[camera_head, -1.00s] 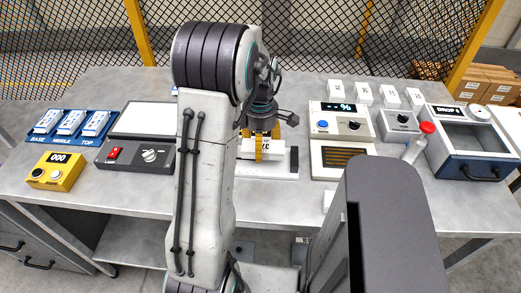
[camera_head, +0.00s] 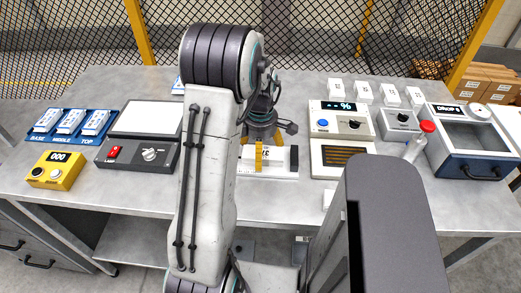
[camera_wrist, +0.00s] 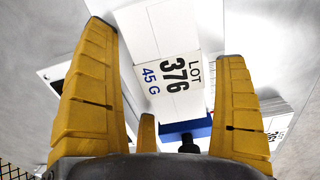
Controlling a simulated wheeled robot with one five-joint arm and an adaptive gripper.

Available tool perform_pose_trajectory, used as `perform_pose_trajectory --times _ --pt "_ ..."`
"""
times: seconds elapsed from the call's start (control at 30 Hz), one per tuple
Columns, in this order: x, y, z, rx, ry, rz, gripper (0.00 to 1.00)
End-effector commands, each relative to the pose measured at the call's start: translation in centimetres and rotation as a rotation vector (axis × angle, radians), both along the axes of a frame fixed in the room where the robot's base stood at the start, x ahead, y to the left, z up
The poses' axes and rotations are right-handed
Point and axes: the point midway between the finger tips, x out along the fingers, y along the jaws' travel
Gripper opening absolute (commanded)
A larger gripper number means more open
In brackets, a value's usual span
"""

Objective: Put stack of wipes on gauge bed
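A white block with a label reading "LOT 376 45 G", which looks like the stack of wipes, lies below my gripper in the wrist view (camera_wrist: 172,70). In the head view the stack (camera_head: 277,154) sits on the bench near the middle. My gripper (camera_head: 262,150) is down at it, with a yellow finger in front of the block. In the wrist view the two large yellow fingers stand either side of the block, with a gap at the right one. The gauge bed may be the dark slatted panel (camera_head: 346,158) below the percent display; no label confirms this.
The percent-display unit (camera_head: 340,119) stands to the right, with a knob box (camera_head: 398,122) and a drop bin (camera_head: 470,148) beyond. Several small white packs stand behind.

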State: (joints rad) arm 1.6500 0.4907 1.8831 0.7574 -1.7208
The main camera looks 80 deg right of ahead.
Motion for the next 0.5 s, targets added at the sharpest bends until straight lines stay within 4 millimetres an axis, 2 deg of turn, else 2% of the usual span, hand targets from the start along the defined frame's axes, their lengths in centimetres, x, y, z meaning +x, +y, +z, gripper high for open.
perform_pose_trajectory --times 0.33,0.5 --pt "0.0 0.0 0.2 0.0 0.0 0.0 0.96" --pt "0.0 -0.1 1.7 -0.004 0.001 0.0 0.96"
